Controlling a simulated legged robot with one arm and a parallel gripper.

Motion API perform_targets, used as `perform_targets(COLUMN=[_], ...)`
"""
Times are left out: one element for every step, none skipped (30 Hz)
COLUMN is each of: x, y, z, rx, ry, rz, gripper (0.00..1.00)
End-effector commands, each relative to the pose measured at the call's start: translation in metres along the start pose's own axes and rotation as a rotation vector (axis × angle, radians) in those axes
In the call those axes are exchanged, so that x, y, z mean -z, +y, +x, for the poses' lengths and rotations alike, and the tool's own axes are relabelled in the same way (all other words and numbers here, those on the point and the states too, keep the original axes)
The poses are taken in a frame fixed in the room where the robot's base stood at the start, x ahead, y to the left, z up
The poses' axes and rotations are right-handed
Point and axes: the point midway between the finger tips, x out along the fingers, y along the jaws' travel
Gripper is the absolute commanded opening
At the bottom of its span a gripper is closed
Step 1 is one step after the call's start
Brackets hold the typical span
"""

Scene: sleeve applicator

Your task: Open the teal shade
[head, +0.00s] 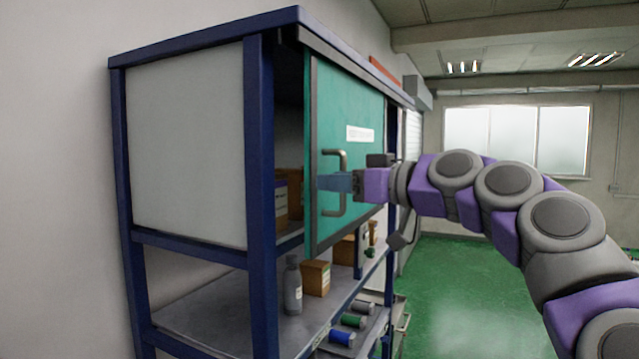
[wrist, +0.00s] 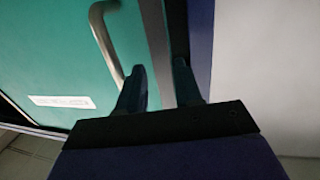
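The teal shade (head: 350,100) is a flat panel with a white label on the front of a blue-framed cabinet. A gap shows between its left edge and the cabinet's front post. Its grey bar handle (head: 343,203) is near that edge. My gripper (head: 322,182) is in front of the handle's middle in the head view, hiding part of it. In the wrist view, my gripper's fingers (wrist: 160,68) are apart with nothing clearly between them. The handle (wrist: 104,38) lies left of the left finger, close to it; I cannot tell if they touch. The teal shade (wrist: 50,60) fills the left side.
The blue post (head: 260,180) stands left of the gap, and a brown box (head: 296,195) is inside. The green floor (head: 455,290) on the right is open.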

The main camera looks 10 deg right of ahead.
Motion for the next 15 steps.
perform_targets(x=[0.001,0.001,0.002,0.002,0.002,0.002,0.002,0.002,0.002,0.002,0.002,0.002,0.002,0.002,0.002], y=[-0.001,-0.003,-0.004,-0.004,-0.006,-0.008,-0.009,-0.01,-0.011,-0.011,-0.011,-0.011,-0.01,-0.009,-0.007], z=[-0.004,-0.006,-0.009,-0.01,-0.011,-0.011,-0.011,-0.012,-0.013,-0.015,-0.017,-0.02,-0.023,-0.026,-0.031], rx=[-0.001,-0.001,-0.002,-0.003,-0.003,-0.004,-0.004,-0.004,-0.004,-0.004,-0.004,-0.005,-0.005,-0.005,-0.004], ry=[0.002,0.002,0.003,0.003,0.002,0.001,0.001,0.0,-0.001,0.0,0.0,0.0,0.001,0.002,0.003], rz=[-0.002,-0.003,-0.004,-0.005,-0.006,-0.007,-0.008,-0.009,-0.009,-0.01,-0.01,-0.01,-0.009,-0.008,-0.007], gripper=[0.35,0.35,0.35,0.35,0.35,0.35,0.35,0.35,0.35,0.35,0.35,0.35,0.35,0.35,0.35])
